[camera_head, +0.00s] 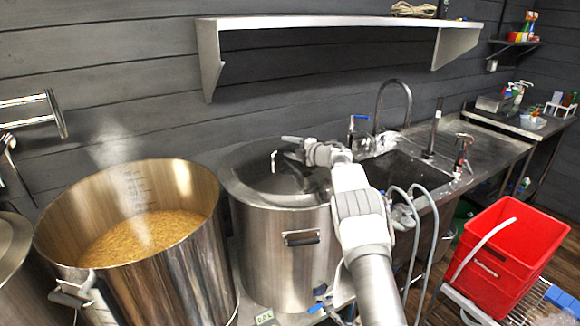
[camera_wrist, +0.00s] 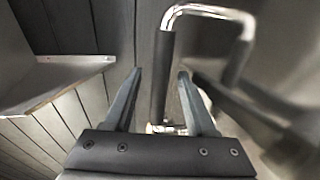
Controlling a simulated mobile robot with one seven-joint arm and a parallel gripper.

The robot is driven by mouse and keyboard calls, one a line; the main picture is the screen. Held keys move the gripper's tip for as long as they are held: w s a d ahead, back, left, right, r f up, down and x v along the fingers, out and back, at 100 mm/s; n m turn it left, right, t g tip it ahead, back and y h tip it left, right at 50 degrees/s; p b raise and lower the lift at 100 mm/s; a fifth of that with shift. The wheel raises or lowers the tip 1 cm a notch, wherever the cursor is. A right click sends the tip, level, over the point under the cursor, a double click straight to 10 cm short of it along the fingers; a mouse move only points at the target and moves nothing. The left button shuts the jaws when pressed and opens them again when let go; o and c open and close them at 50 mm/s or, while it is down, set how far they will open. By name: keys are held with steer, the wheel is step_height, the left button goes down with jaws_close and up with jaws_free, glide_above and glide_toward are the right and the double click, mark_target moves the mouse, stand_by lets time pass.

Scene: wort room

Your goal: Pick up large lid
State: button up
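The large lid (camera_head: 250,178) is a round steel disc on top of the middle steel pot (camera_head: 280,255). An arched metal handle (camera_head: 274,160) stands up from it. In the wrist view, the handle's black grip (camera_wrist: 163,80) shows between the two fingers of my gripper (camera_wrist: 159,73), nearer the right one. The fingers are apart, with a visible gap on the left of the grip. Whether a finger touches the grip I cannot tell. In the head view, my gripper (camera_head: 291,139) is above the lid beside the handle, and my arm hides the lid's right part.
An open steel pot (camera_head: 190,255) of grainy brown mash stands at the left. A sink (camera_head: 405,172) with a tall faucet (camera_head: 393,85) is to the right. A wall shelf (camera_head: 330,22) hangs above. A red crate (camera_head: 507,250) sits at the far right.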

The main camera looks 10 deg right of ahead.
jaws_close()
stand_by(1.0)
steer(key=shift+r, duration=0.3)
